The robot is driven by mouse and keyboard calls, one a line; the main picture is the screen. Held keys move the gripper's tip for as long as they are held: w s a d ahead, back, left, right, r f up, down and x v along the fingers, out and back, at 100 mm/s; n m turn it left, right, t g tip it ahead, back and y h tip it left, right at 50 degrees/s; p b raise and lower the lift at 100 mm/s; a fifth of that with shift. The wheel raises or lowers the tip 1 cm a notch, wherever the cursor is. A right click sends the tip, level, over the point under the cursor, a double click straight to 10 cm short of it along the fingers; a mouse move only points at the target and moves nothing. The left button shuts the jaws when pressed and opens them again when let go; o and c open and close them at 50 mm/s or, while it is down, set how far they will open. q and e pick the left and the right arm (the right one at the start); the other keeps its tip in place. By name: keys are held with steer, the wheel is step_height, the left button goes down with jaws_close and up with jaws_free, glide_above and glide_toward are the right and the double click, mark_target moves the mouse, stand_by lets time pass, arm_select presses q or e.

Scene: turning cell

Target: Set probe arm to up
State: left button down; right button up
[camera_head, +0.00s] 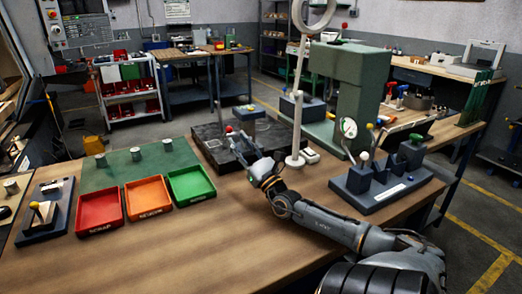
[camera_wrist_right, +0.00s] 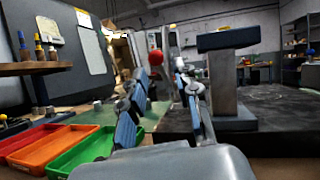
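A red ball (camera_head: 229,129) shows at the black plate, just beyond my right gripper's fingertips. I take it for the knob of the probe arm; the arm itself is mostly hidden, so its position cannot be told. In the right wrist view the red ball (camera_wrist_right: 155,57) appears between the two finger lines, ahead of them. A grey post with a flat block on top (camera_head: 249,113) stands beside it; it also shows in the wrist view (camera_wrist_right: 222,85). My right gripper (camera_head: 243,147) is open, its fingers (camera_wrist_right: 163,105) apart with nothing visibly held. My left gripper is not in view.
The black plate (camera_head: 207,133) lies on the wooden bench (camera_head: 190,245). Red (camera_head: 98,207), orange (camera_head: 148,197) and green (camera_head: 191,185) trays sit to the left. A white ring-topped stand (camera_head: 297,120) is close right of the gripper.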

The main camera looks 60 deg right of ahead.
steer(key=s+a, duration=0.2)
steer(key=s, duration=0.7)
steer(key=shift+a, duration=0.4)
